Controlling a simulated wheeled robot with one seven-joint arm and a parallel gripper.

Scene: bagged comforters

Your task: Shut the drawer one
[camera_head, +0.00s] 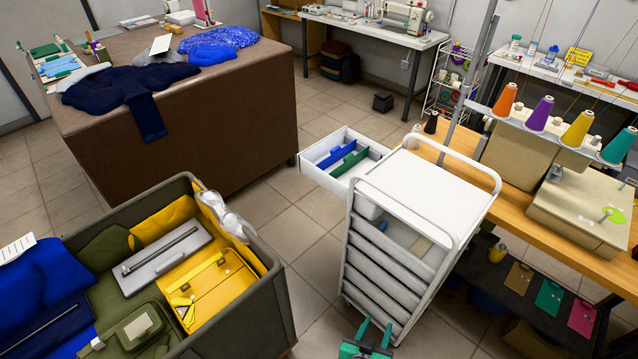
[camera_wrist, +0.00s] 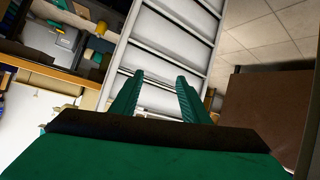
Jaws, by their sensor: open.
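A white drawer (camera_head: 312,171) is pulled out at the far left side of the white cart (camera_head: 425,180), near its top. It holds blue and green dividers or folders. Lower white panels of the cart, stacked one above another, face my side and show no drawer pulled out. My gripper (camera_head: 375,327) has teal fingers and is low at the cart's near bottom corner, well below and nearer than the pulled-out drawer. In the wrist view the fingers (camera_wrist: 158,78) are apart and empty, facing the cart's stacked panels (camera_wrist: 168,65). The pulled-out drawer is not clear in the wrist view.
A large bin (camera_head: 262,315) with yellow and blue bagged items stands left of the cart. A brown table (camera_head: 225,125) with clothes is behind it. A wooden sewing table (camera_head: 470,165) adjoins the cart on the right. Tiled floor (camera_head: 310,245) is clear between bin and cart.

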